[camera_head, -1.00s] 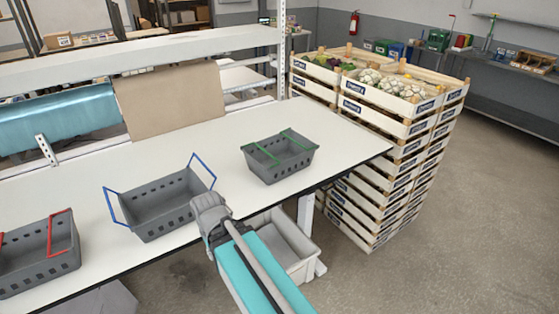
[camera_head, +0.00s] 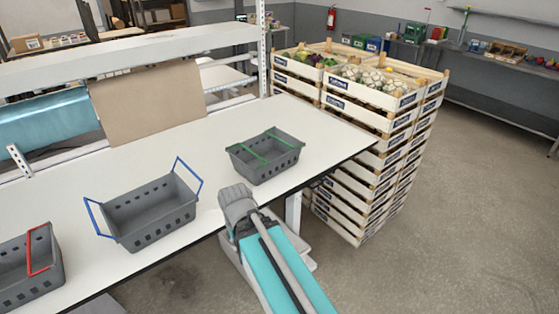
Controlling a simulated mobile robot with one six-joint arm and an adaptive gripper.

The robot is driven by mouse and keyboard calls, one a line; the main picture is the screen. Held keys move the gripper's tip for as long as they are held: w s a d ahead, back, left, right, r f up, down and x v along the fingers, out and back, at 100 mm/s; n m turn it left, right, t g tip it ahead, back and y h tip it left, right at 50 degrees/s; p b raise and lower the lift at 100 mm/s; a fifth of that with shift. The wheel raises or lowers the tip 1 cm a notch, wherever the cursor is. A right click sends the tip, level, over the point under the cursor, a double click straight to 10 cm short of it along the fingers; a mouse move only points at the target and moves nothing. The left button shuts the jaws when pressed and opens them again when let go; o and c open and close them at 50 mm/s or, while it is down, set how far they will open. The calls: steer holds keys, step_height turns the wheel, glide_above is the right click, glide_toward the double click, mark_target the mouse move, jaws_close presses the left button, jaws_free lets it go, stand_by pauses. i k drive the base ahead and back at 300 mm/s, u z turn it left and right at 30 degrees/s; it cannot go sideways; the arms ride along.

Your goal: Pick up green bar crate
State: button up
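The green bar crate is a grey basket (camera_head: 266,162) with two green bars (camera_head: 249,153) lying across its top. It stands on the white table near the table's right end. My arm reaches up from the bottom of the view, and its grey end (camera_head: 238,203) is in front of the table's front edge, below and left of this crate and apart from it. The gripper's fingers are hidden behind the arm's end, so I cannot see whether they are open or shut.
A grey crate with raised blue bars (camera_head: 150,213) stands left on the white table (camera_head: 215,140). A crate with red bars (camera_head: 28,275) is at the far left. A tall stack of wooden produce crates (camera_head: 370,120) stands past the table's right end.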

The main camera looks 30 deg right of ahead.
mark_target(281, 157)
steer(key=z, duration=0.9)
steer(key=k, duration=0.75)
steer(key=u, duration=0.65)
steer(key=i, duration=1)
steer(key=z, duration=0.05)
